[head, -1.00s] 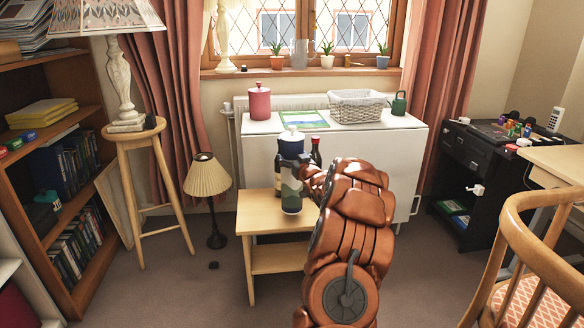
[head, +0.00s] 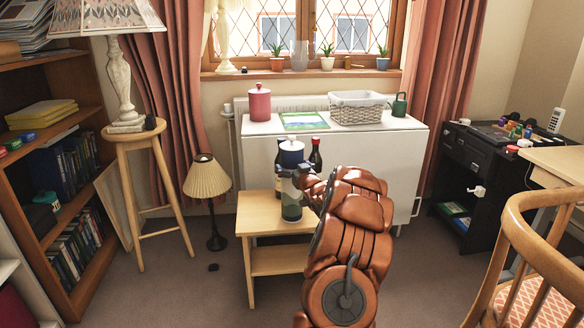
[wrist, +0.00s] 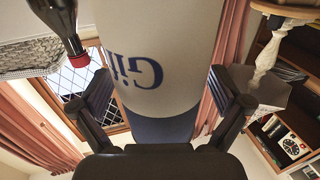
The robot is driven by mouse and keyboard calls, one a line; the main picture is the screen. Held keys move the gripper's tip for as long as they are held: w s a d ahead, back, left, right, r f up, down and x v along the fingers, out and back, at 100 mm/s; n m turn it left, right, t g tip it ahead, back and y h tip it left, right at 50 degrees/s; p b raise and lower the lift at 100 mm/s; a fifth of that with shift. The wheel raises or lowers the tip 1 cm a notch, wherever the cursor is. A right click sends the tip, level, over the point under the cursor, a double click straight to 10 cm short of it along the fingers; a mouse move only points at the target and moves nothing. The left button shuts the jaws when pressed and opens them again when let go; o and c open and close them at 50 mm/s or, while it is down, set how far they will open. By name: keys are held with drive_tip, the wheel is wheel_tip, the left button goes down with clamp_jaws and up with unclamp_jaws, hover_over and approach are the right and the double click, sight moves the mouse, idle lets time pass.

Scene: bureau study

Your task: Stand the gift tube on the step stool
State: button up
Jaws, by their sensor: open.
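The wrist view is upside down and shows the tube's white wall with blue lettering (wrist: 160,60) between the fingers. My gripper (wrist: 165,110) is open around the tube, with gaps visible at both sides. In the head view my gripper (head: 301,178) partly hides the tube's middle.
Dark bottles with red caps (head: 315,157) stand close behind the tube on the stool. A white table (head: 365,140) behind holds a red canister (head: 260,103) and a wicker basket (head: 356,108). A small lamp (head: 207,182) stands left of the stool. A chair (head: 540,250) is at right.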

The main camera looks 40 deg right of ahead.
drive_tip(key=p+v, duration=0.2)
drive_tip(key=v, duration=1)
idle(0.4)
drive_tip(key=w+a+f+n+g+y, duration=0.1)
drive_tip(key=w+a+g, duration=0.1)
drive_tip(key=a, duration=0.4)
drive_tip(key=w+a+f+g+y, duration=0.1)
drive_tip(key=a+f+g+y, duration=0.1)
drive_tip(key=a, duration=0.4)
drive_tip(key=s+a+f+n+g+y, duration=0.1)
drive_tip(key=s+a+g, duration=0.2)
drive_tip(key=a, duration=0.4)
drive_tip(key=s+a+f+n+g+y, duration=0.1)
drive_tip(key=s+a+f+g, duration=0.15)
drive_tip(key=a, duration=0.35)
drive_tip(key=s+a+r+g, duration=0.1)
drive_tip(key=s+a+g, duration=0.2)
drive_tip(key=s+a, duration=0.4)
drive_tip(key=s+a+r+n+g+y, duration=0.1)
drive_tip(key=s+a+g, duration=0.3)
drive_tip(key=s, duration=1.3)
drive_tip(key=s+a+r+g+y, duration=0.1)
drive_tip(key=s+a+g, duration=0.3)
drive_tip(key=s+a, duration=0.8)
drive_tip(key=shift+a+r+n, duration=0.2)
drive_tip(key=shift+r+n, duration=0.05)
drive_tip(key=shift+n, duration=0.05)
